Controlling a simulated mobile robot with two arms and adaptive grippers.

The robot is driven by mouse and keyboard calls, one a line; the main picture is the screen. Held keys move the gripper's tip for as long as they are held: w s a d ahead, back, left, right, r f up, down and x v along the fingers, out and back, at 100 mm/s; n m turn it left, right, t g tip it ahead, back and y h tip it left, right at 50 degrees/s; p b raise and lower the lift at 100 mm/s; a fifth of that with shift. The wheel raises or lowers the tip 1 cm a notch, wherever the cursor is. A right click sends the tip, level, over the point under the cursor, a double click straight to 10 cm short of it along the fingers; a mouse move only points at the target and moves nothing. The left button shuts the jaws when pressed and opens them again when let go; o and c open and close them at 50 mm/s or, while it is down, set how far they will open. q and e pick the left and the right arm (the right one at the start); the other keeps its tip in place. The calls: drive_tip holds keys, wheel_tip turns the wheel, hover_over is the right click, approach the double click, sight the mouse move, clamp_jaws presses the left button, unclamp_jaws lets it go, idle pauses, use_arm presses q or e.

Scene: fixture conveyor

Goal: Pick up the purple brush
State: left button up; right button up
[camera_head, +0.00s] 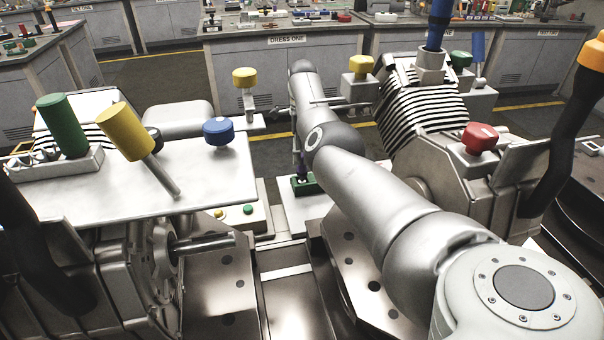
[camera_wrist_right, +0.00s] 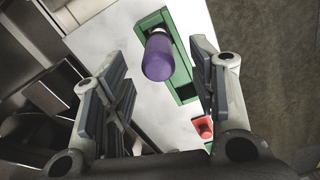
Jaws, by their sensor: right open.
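The purple brush (camera_wrist_right: 158,57) stands in a green holder (camera_wrist_right: 181,88) on a pale plate, its rounded purple end pointing up at the right wrist camera. My right gripper (camera_wrist_right: 160,66) is open, with one finger on each side of the brush in this view. I see no finger touching it. In the head view the purple brush (camera_head: 302,170) shows small in its green holder (camera_head: 310,185), below my right gripper (camera_head: 299,150), which is partly hidden by my right arm. My left gripper is not in view.
A red piece (camera_wrist_right: 203,127) sits near the holder in the wrist view. A white table (camera_head: 225,180) at left carries a green cylinder (camera_head: 62,125), a yellow-handled tool (camera_head: 126,132) and a blue knob (camera_head: 218,131). A ribbed machine (camera_head: 420,110) with a red knob (camera_head: 480,137) stands right.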

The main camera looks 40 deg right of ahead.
sight(302, 154)
wheel_tip(302, 154, down, 3)
drive_tip(key=shift+a+f, duration=0.1)
drive_tip(key=shift+f, duration=0.1)
drive_tip(key=shift+r, duration=0.1)
clamp_jaws()
